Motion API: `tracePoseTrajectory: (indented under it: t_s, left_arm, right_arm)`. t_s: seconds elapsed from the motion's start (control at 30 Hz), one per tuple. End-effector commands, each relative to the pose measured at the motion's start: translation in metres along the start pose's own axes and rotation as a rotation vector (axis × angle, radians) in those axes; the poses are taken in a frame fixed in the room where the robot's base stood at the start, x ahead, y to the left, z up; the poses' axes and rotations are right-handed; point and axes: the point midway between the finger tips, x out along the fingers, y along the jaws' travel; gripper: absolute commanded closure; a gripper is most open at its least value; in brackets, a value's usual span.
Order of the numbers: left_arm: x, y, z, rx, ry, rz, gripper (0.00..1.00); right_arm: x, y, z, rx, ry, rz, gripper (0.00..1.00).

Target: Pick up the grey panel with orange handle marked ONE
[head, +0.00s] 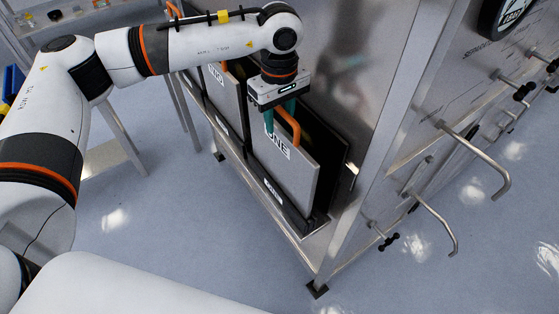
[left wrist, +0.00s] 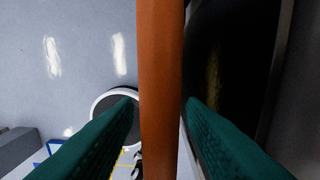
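The grey panel (head: 283,167) carries a white label reading ONE. It stands tilted in a low rack on the side of the metal vessel frame. Its orange handle (head: 292,128) is at its top edge. My left gripper (head: 281,118) points down at this handle, with its teal fingers on either side of it. My right gripper is not in view.
Another grey panel (head: 222,90) with an orange handle stands in the rack, behind and left. The rack's front rail (head: 268,190) bears a second ONE label. Bent metal handles (head: 480,160) stick out at right. Blue floor is open in front.

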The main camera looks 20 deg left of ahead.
Motion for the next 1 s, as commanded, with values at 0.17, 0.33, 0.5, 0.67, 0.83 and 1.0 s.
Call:
tracePoseTrajectory:
  t_s: [0.17, 0.33, 0.5, 0.67, 0.83, 1.0]
  left_arm:
    - [-0.0003, 0.0, 0.0001, 0.0, 0.0, 0.0, 0.82]
    - [-0.0005, -0.0001, 0.0001, -0.001, 0.0, 0.0, 1.0]
    - [-0.0006, -0.0001, 0.0001, -0.001, 0.0, 0.0, 1.0]
    - [-0.0007, -0.0001, 0.0002, -0.001, 0.0, 0.0, 1.0]
    - [-0.0008, -0.0001, 0.0002, -0.001, 0.0, 0.0, 1.0]
    - [-0.0009, -0.0001, 0.0002, -0.001, 0.0, 0.0, 1.0]
  right_arm:
    - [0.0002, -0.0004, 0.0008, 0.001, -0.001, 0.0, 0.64]
    - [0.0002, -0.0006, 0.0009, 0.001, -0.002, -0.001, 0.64]
    - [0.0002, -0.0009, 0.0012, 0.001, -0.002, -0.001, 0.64]
    - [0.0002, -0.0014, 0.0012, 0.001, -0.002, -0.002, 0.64]
    - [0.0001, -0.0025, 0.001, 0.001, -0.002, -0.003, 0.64]
    - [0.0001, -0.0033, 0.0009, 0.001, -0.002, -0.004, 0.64]
